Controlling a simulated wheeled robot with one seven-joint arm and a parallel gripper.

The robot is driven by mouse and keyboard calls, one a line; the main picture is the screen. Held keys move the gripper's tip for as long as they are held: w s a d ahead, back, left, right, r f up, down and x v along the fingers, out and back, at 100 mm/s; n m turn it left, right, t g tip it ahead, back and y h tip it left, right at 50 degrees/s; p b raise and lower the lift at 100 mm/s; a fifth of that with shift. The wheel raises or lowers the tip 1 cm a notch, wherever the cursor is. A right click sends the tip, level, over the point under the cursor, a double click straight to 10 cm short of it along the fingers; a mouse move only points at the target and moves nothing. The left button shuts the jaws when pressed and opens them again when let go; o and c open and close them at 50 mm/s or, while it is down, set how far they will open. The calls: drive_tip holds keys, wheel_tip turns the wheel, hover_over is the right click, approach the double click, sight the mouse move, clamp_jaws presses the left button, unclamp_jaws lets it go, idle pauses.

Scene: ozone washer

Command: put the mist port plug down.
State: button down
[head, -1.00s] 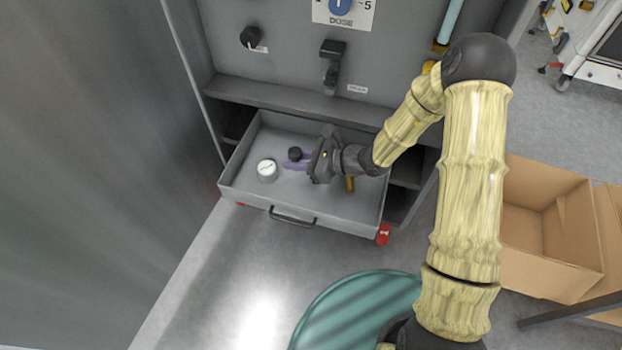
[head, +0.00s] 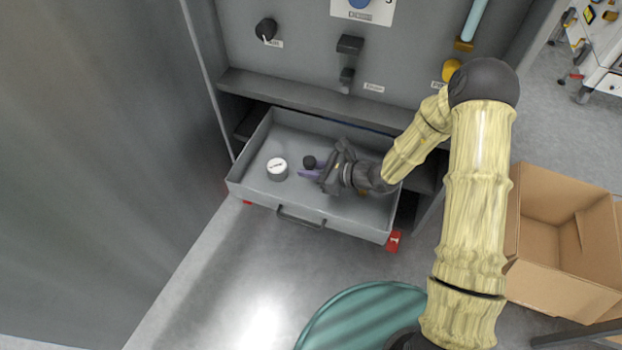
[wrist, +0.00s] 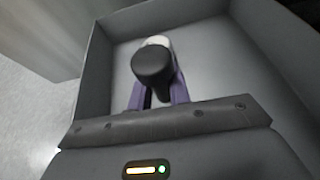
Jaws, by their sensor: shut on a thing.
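The mist port plug, a dark round-headed piece (head: 309,162), is between the purple fingers of my gripper (head: 308,174) inside the grey drawer (head: 331,222). In the wrist view the plug (wrist: 152,66) shows its black round head toward the camera. My gripper (wrist: 156,95) is shut on it, a finger on each side. The plug's lower part is hidden, and I cannot tell whether it touches the drawer floor.
A white-topped round piece (head: 277,168) stands in the drawer left of the plug; it shows partly behind the plug in the wrist view (wrist: 159,40). The drawer is pulled out below a grey control panel (head: 310,60). A cardboard box (head: 560,245) stands right.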

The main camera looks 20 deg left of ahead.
drive_tip(key=shift+r, duration=0.1)
drive_tip(key=shift+f+b, duration=0.9)
drive_tip(key=shift+f, duration=1)
drive_tip(key=shift+f, duration=0.15)
drive_tip(key=c, duration=1.3)
unclamp_jaws()
